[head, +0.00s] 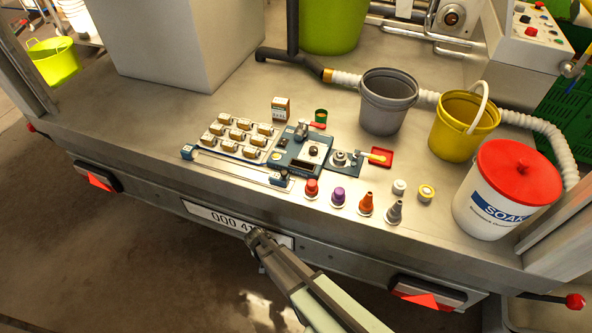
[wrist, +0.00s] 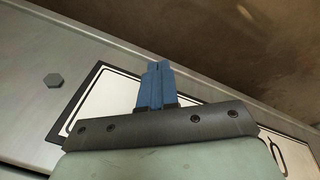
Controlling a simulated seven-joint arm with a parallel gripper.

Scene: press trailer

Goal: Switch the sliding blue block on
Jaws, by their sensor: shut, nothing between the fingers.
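A long, pale slide rail (head: 232,168) lies along the front of the trailer bed in the head view. A blue block with a dark top (head: 280,178) is at its right end, and a small blue piece (head: 187,152) is at its left end. I cannot tell for certain which one slides. My gripper (head: 254,236) is in front of the bed's edge, by the licence plate, apart from the rail and both blue pieces. Its blue fingers (wrist: 155,86) are together and empty in the wrist view. Neither blue piece on the rail shows in the wrist view.
Behind the rail are a panel of tan switches (head: 239,138) and a blue device (head: 305,150). Several coloured knobs and cones, including a red knob (head: 311,189), stand to the right. A grey bucket (head: 387,105), yellow bucket (head: 459,130) and red-lidded tub (head: 500,205) stand farther right.

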